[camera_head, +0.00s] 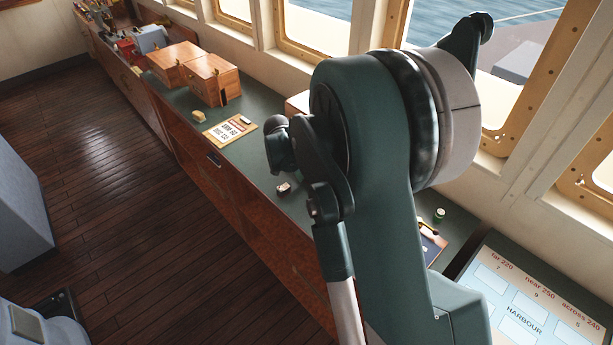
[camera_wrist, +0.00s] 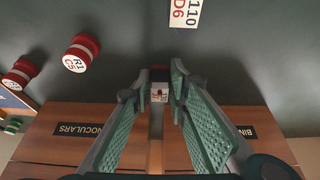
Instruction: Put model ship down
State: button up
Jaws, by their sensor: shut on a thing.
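My gripper (camera_wrist: 160,92) shows in the wrist view, its two green ridged fingers closing in toward a small red and white thing (camera_wrist: 160,91) at their tips. This is likely the model ship, seen end-on; its full shape is hidden. The gripper is shut on it. The green-grey counter top (camera_wrist: 240,60) lies below and ahead. I cannot tell whether the ship touches the counter. In the head view my own arm covers the middle, and neither gripper nor held ship can be made out.
Wooden binoculars boxes (camera_wrist: 75,125) stand close at the bottom of the wrist view. The head view shows wooden boxes (camera_head: 211,78), a card (camera_head: 230,130) and a harbour panel (camera_head: 530,300).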

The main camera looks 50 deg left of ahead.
jog(key=shift+f, duration=0.1)
jog(key=o, duration=0.8)
jog(key=shift+v, duration=6.15)
